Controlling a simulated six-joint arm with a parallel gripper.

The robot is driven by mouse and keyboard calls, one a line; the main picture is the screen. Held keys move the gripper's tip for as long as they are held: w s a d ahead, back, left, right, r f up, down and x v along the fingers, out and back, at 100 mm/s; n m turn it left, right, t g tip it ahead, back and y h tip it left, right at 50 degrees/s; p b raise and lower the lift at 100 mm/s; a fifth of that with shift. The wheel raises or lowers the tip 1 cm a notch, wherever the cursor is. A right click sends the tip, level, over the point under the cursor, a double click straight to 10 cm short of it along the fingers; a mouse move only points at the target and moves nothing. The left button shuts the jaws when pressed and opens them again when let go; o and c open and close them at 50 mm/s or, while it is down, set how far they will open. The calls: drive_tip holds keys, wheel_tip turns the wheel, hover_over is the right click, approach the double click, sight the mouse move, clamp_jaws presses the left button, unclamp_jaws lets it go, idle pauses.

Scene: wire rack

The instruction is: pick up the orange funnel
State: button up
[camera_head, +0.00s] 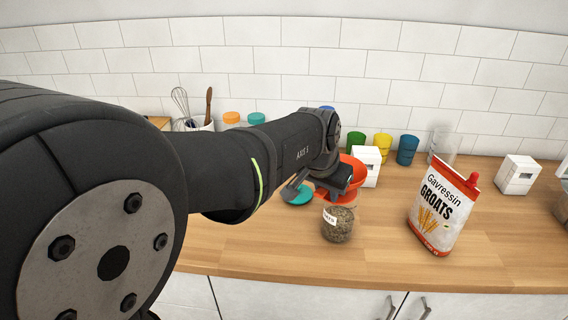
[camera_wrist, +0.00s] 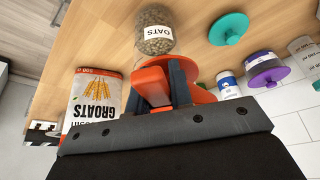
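The orange funnel (camera_head: 355,170) is at my gripper (camera_head: 338,183), above the middle of the wooden counter. The arm and gripper hide part of it in the head view, and it looks tilted there. In the wrist view, the funnel's round rim (camera_wrist: 212,93) shows behind the fingers. An orange part of it fills the narrow gap between the dark fingers of my gripper (camera_wrist: 160,88). My gripper appears shut on that part. I cannot tell whether the funnel still touches the counter.
An oats jar (camera_head: 338,225) stands just in front of the funnel. A groats bag (camera_head: 438,207) is to the right. A teal lid (camera_head: 297,196) is to the left, and a white box (camera_head: 367,165) stands behind. Coloured cups (camera_head: 407,150) line the back. The counter's front right is clear.

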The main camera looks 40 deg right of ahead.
clamp_jaws()
drive_tip(key=shift+r, duration=0.15)
